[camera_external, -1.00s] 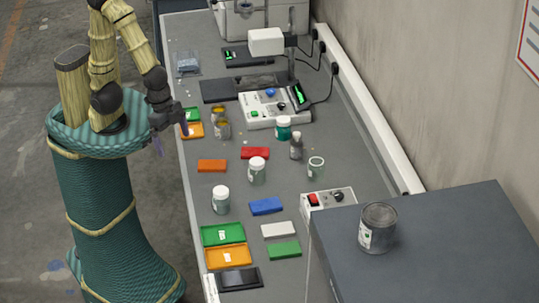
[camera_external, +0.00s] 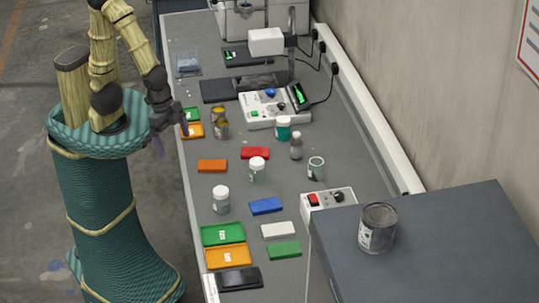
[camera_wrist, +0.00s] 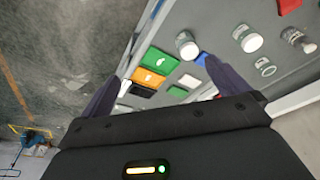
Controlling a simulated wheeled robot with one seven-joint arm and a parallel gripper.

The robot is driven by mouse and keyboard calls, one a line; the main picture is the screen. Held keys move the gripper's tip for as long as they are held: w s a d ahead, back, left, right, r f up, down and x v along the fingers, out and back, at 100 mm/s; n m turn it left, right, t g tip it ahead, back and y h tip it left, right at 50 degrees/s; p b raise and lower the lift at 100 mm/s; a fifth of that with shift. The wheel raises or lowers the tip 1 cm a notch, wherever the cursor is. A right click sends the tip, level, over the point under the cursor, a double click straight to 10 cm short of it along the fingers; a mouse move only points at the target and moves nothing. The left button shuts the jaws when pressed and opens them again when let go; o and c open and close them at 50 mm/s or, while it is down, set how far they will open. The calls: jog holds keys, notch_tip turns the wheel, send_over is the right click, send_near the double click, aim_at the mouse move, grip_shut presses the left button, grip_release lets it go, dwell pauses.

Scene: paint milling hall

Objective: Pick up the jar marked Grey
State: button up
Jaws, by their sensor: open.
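Several small jars stand upright on the grey bench; their label words are too small to read, so I cannot tell which is marked Grey. One white-lidded jar (camera_external: 221,199) is at the near left, another white-lidded jar (camera_external: 257,169) is mid-bench. Beyond are a teal jar (camera_external: 283,128), a small grey-topped bottle (camera_external: 296,146), an open jar (camera_external: 316,168) and two yellowish jars (camera_external: 221,128). My gripper (camera_external: 171,139) is open and empty at the bench's left edge, apart from the jars.
Green tray (camera_external: 222,234), orange tray (camera_external: 228,257) and blue block (camera_external: 266,206) lie near the front jar. A red block (camera_external: 255,153) and orange block (camera_external: 212,166) lie mid-bench. A switch box (camera_external: 327,198) and dark cabinet (camera_external: 440,240) with a tin (camera_external: 377,228) stand right.

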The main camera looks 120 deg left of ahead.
jog(key=c, duration=0.6)
jog(key=shift+f, duration=0.1)
jog(key=shift+c, duration=0.2)
jog(key=s+a+f+n+t+h+b, duration=0.1)
jog(key=a+f+n+h+b, duration=0.1)
jog(key=f+n+h, duration=0.2)
jog(key=s+a+f+n+t+h+b, duration=0.1)
jog(key=a+f+n+h+b, duration=0.1)
jog(key=f+n, duration=0.6)
jog(key=s+a+f+n+t+h+b, duration=0.1)
jog(key=a+f+n+h, duration=0.3)
jog(key=n, duration=0.5)
notch_tip(320, 180, down, 3)
jog(key=shift+r+t+h+b, duration=0.15)
jog(key=shift+t+h+b, duration=0.25)
jog(key=shift+h, duration=1.2)
jog(key=a+n+t+y, duration=0.1)
jog(key=a+n+t, duration=0.1)
jog(key=t, duration=0.1)
jog(key=w+a+f+n+t+y, duration=0.1)
jog(key=a+n+t, duration=0.1)
jog(key=n, duration=0.1)
jog(key=a+f+n+t+y+b, duration=0.1)
jog(key=a+n+t, duration=0.2)
jog(key=shift+w+a+f+t, duration=0.1)
jog(key=shift+w+t, duration=0.2)
jog(key=shift+w, duration=0.15)
